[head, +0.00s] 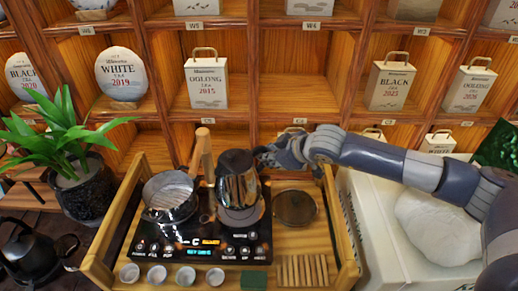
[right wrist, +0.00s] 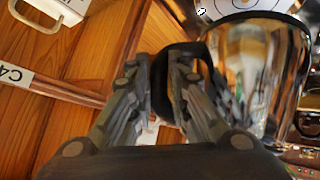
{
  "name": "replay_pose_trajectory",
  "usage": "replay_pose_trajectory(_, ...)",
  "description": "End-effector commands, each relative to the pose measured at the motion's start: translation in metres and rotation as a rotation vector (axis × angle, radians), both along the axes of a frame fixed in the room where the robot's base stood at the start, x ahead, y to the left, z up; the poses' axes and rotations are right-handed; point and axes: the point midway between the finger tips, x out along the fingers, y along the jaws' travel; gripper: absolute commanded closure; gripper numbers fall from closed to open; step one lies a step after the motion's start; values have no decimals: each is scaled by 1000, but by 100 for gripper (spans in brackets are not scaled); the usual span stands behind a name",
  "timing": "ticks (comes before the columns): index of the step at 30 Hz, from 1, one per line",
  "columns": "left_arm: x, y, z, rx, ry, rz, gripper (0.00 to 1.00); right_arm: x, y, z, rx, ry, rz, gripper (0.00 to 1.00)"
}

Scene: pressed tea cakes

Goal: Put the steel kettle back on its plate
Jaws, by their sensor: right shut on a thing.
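The steel kettle (head: 238,180), shiny with a dark lid and dark handle, is upright over the right side of the black double cooker (head: 190,238). Its lower end overlaps the round plate area there; I cannot tell whether it touches or hangs just above. My right gripper (head: 268,157) reaches in from the right and is shut on the kettle's handle. In the right wrist view the fingers (right wrist: 160,88) close around the black handle, with the steel body (right wrist: 258,75) just to the right. My left gripper is not in view.
A glass pot (head: 170,197) stands on the cooker's left side. A dark round disc (head: 295,207) lies right of the kettle. Several small cups (head: 157,275) line the front. A black kettle (head: 32,250) and a plant (head: 65,140) are left. Tea shelves (head: 300,75) rise behind.

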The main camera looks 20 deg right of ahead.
Motion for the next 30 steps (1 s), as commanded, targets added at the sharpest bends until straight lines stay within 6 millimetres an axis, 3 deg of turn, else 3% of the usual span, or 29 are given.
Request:
replay_pose_trajectory(11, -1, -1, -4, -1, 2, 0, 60, 7, -4, -18, 9, -7, 26, 100)
replay_pose_trajectory(30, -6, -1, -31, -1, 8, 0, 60, 6, -4, -67, 9, -7, 25, 100)
